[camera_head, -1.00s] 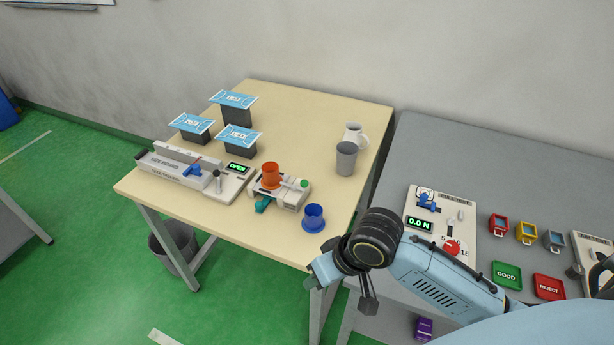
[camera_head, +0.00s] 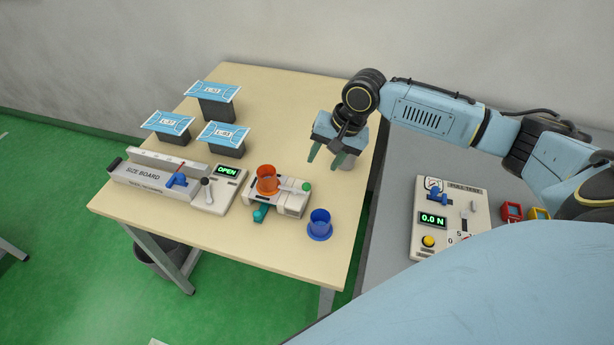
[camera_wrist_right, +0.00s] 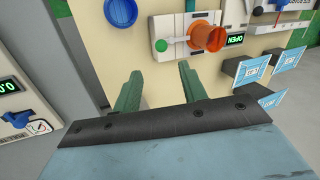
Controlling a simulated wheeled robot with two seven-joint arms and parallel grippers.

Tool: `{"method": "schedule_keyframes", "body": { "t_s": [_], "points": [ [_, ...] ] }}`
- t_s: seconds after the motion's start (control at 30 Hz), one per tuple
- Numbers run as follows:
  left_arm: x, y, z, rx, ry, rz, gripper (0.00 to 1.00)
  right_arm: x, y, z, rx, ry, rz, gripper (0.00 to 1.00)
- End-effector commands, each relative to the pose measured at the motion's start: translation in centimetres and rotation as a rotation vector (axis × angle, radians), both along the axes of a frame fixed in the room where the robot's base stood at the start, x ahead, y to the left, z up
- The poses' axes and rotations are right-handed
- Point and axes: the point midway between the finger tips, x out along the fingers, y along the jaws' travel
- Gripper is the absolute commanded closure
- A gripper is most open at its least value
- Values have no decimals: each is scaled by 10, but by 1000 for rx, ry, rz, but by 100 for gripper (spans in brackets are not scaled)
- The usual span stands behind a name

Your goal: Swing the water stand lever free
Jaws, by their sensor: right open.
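The water stand (camera_head: 290,204) is a small white unit on the beige table, with an orange cup (camera_head: 267,180) seated on it. A light lever with a green knob (camera_head: 306,187) reaches from the cup toward the right. A teal part (camera_head: 260,213) sticks out at its front. In the right wrist view, the stand (camera_wrist_right: 172,22), green knob (camera_wrist_right: 161,45) and orange cup (camera_wrist_right: 208,37) lie beyond the fingertips. My right gripper (camera_head: 325,158) is open and empty above the table, behind and right of the stand, apart from the lever. My left gripper is not in view.
A blue cup (camera_head: 320,225) stands right of the stand. The size board (camera_head: 150,176), reading OPEN, is to its left, with several mask stands behind. The grey table's tester (camera_head: 420,240) reads 0.0 N.

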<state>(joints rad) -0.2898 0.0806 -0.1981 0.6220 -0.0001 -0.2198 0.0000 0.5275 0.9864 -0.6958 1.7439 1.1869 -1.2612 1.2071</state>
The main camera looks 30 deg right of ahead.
Motion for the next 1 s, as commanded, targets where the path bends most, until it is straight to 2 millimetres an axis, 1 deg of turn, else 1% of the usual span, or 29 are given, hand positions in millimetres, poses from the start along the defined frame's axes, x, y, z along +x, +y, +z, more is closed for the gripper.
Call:
{"method": "schedule_keyframes", "body": {
  "t_s": [0.03, 0.07, 0.1, 0.17, 0.23, 0.3, 0.4, 0.5, 0.67, 0.9, 0.93, 1.0],
  "points": [
    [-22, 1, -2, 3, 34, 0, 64, 3, 4, -11, 4, 3, -1, 58],
    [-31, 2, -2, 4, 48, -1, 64, 4, 6, -18, 3, 2, 0, 58],
    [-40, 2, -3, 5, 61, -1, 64, 6, 8, -26, 2, 2, 0, 58],
    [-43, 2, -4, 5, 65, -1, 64, 9, 12, -38, 3, 1, 1, 58],
    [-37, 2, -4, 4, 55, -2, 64, 12, 15, -52, 2, -1, 0, 58],
    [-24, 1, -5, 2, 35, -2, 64, 15, 18, -64, 2, 1, 1, 58],
    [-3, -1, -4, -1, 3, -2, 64, 18, 22, -78, 0, -1, 2, 58],
    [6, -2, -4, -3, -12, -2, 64, 21, 24, -87, 1, -2, 1, 58],
    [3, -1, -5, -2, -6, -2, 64, 22, 26, -94, 0, -2, 2, 58],
    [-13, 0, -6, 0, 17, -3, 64, 22, 26, -94, -1, -2, 2, 58],
    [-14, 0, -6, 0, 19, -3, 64, 22, 26, -94, -1, -2, 2, 60],
    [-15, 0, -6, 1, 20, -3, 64, 22, 26, -94, -1, -2, 2, 70]
  ]
}}
